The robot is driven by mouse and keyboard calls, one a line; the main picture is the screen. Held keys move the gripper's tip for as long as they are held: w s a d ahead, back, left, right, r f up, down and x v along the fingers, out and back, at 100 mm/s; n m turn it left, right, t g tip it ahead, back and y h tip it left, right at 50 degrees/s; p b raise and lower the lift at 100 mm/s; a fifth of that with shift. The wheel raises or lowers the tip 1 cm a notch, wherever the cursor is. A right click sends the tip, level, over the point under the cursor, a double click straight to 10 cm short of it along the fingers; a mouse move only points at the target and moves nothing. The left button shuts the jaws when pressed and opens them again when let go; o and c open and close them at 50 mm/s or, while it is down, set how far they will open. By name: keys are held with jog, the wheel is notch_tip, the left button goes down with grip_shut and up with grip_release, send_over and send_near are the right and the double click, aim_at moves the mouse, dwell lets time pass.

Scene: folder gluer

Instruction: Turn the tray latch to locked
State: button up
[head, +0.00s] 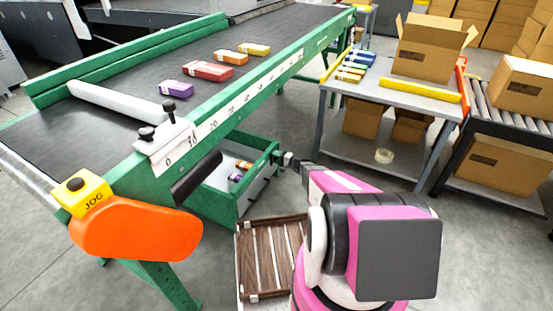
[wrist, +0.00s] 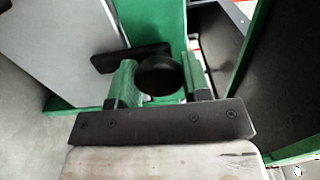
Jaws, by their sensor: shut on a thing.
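The green tray (head: 262,186) hangs under the conveyor's side in the head view, with a few small boxes inside. My gripper (head: 284,159) is at the tray's right end. In the wrist view my gripper (wrist: 160,74) has its two fingers on either side of a round black knob of the tray latch (wrist: 158,76), shut on it. A flat black bar (wrist: 130,58) beside the knob points left, nearly level in that view. The latch is too small and covered to make out in the head view, and no lock marking is readable.
The green conveyor (head: 230,98) carries several coloured boxes. An orange guard (head: 135,232) and yellow JOG box (head: 84,193) are at its near end. A grey table (head: 400,96) stands to the right, with open floor between.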

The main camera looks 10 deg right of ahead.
dwell(0.4)
jog(key=o, duration=1.3)
jog(key=shift+d, duration=0.1)
jog(key=v, duration=1)
jog(key=shift+s+d, duration=0.2)
jog(key=shift+d, duration=0.05)
